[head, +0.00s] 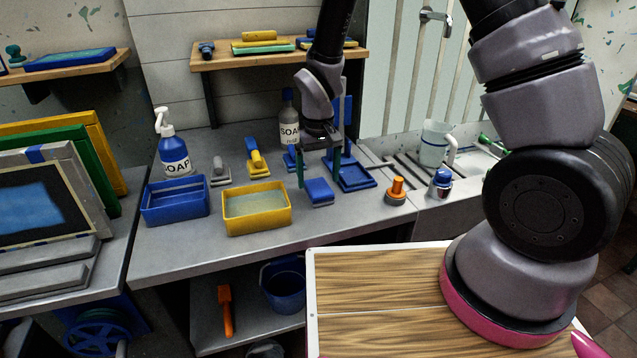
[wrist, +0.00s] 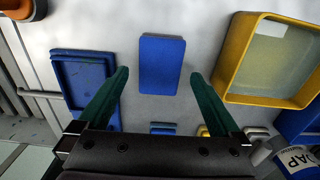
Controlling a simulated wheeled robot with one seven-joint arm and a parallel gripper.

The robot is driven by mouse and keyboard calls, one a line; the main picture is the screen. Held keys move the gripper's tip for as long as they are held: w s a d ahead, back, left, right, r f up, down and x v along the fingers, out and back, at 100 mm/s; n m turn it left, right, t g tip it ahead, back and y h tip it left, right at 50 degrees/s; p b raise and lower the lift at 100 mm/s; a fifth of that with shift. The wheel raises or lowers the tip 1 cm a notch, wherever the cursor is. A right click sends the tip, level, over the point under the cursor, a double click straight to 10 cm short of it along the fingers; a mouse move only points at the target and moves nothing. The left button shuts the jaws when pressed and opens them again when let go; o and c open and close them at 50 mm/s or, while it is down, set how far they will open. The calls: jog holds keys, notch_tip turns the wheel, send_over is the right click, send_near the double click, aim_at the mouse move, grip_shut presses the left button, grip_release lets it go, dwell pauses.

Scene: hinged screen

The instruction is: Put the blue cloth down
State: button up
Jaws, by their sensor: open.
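The blue cloth (head: 319,190) looks like a flat, folded rectangle and lies on the grey counter, right of the yellow basin. In the wrist view the cloth (wrist: 162,64) shows whole, between and just beyond the green fingertips, with clear gaps on both sides. My gripper (head: 318,180) is open and empty over the cloth, pointing down; its two fingers also show spread in the wrist view (wrist: 159,74). I cannot tell the exact height of the fingertips above the counter.
A yellow basin (head: 257,221) and a blue basin (head: 174,212) stand to the left. A blue tray (head: 357,178) lies close on the right, with an orange-knobbed item (head: 396,191) beyond it. Soap bottles (head: 173,150) stand behind. The counter's front strip is clear.

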aim_at(319, 186)
jog(key=d+r+m+t+y, duration=0.1)
jog(key=d+r, duration=0.2)
jog(key=r, duration=0.7)
jog(key=d+r+m+t, duration=0.1)
jog(key=d+r, duration=0.3)
jog(key=r, duration=0.6)
jog(key=s+d+r+m+t+y, duration=0.1)
jog(key=s+d+r+m+t, duration=0.4)
jog(key=s+d+r, duration=0.8)
notch_tip(319, 186, up, 3)
jog(key=shift+d+f, duration=0.15)
jog(key=shift+d, duration=0.45)
jog(key=shift+w, duration=0.1)
